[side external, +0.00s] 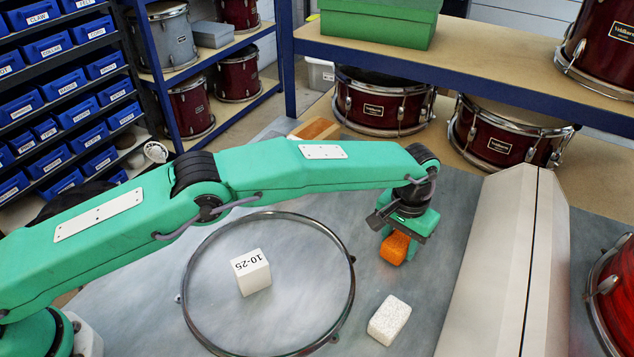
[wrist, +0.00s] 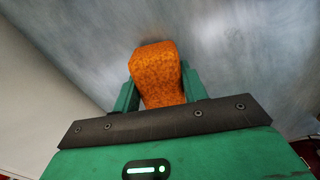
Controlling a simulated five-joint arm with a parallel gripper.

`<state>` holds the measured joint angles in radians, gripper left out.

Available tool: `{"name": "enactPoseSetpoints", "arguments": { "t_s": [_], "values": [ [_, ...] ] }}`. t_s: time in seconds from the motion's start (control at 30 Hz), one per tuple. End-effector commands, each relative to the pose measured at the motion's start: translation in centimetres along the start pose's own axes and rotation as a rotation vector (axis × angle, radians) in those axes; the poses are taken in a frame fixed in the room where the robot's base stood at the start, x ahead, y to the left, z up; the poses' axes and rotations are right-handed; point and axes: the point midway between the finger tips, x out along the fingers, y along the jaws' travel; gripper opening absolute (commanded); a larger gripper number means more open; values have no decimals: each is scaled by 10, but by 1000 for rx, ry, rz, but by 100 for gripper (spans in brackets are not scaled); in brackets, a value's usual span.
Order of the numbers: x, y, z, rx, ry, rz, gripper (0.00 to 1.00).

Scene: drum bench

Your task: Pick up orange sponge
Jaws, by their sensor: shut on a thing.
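The orange sponge (side external: 396,248) is a small speckled orange block. In the side external view it sits at the end of my green arm, right of the metal hoop. My gripper (side external: 392,240) is shut on it. In the wrist view the sponge (wrist: 159,78) stands out between the two green fingers of my gripper (wrist: 160,92), one on each side. The sponge appears to be held close above the grey bench top; I cannot tell the exact gap beneath it.
A white sponge-like block (side external: 389,320) lies nearer the camera. A white cube marked 10-25 (side external: 252,272) sits inside the metal hoop (side external: 351,290). A long pale case (side external: 505,270) stands to the right. A red drum (side external: 615,295) is at the right edge. Shelving (side external: 500,83) stands behind.

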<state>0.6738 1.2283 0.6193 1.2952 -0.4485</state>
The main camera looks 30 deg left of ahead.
Motion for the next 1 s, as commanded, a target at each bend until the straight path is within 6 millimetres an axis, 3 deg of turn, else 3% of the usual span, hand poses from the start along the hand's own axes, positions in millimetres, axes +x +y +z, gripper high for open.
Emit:
{"name": "enactPoseSetpoints", "arguments": {
  "t_s": [0.33, 0.47, 0.67, 1.0],
  "values": [
    [-36, 0, -1, 0, 3, 1, 22],
    [-40, 6, 7, 2, 2, 1, 22],
    [-53, 17, 24, 2, 3, 1, 22],
    [-85, 47, 70, 4, 3, 2, 22]
  ]
}}
